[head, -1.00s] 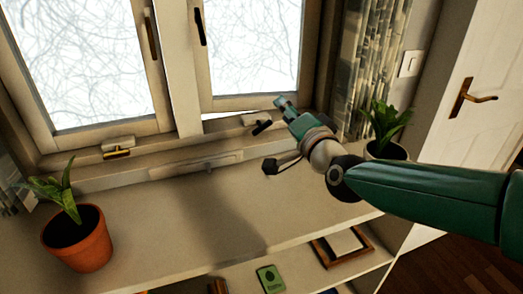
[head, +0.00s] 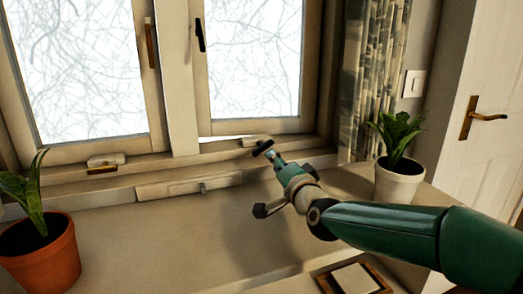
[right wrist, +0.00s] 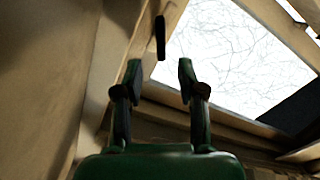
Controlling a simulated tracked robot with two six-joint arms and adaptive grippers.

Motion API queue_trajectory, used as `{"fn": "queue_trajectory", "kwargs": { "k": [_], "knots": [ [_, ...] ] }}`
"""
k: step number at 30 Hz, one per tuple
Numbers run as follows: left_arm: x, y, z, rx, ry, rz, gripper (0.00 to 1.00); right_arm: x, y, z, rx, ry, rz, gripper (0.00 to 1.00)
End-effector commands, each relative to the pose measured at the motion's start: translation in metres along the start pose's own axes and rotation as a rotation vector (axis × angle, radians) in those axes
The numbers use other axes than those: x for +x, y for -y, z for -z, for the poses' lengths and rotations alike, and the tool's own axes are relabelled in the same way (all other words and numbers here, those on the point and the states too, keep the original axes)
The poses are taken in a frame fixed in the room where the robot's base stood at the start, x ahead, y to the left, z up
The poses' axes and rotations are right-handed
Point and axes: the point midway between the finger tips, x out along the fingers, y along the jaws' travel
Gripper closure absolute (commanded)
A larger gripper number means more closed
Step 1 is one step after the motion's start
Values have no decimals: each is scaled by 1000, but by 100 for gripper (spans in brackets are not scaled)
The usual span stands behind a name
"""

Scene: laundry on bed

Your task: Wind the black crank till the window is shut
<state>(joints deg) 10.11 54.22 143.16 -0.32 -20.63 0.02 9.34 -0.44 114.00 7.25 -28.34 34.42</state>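The black crank (head: 263,148) sits on its pale base (head: 251,140) at the sill below the right sash (head: 254,125). A thin bright gap shows under this sash, so it stands slightly open. My right gripper (head: 275,158) is just in front of and below the crank in the head view; whether they touch is unclear. In the right wrist view my right gripper (right wrist: 160,72) is open, with nothing between its fingers. A black bar beyond them cannot be told for sure as crank or window handle. My left gripper is not in view.
A second winder with a brass crank (head: 102,169) is under the left sash. A potted plant in terracotta (head: 45,255) stands at left, another in a white pot (head: 398,182) at right. A framed item (head: 355,279) lies below. The middle of the sill board is clear.

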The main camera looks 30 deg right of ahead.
Motion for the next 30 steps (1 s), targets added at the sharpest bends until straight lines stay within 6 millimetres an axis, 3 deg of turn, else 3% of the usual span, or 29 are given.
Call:
{"fn": "queue_trajectory", "kwargs": {
  "k": [6,12,18,27,30],
  "knots": [
    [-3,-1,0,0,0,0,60,49,0,0,0,0,-1,60],
    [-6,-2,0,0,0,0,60,82,0,0,0,0,0,60],
    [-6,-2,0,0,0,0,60,97,0,1,0,-1,1,60],
    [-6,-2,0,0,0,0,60,99,0,0,0,0,0,60],
    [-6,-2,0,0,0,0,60,99,0,0,0,0,1,74]
  ]
}}
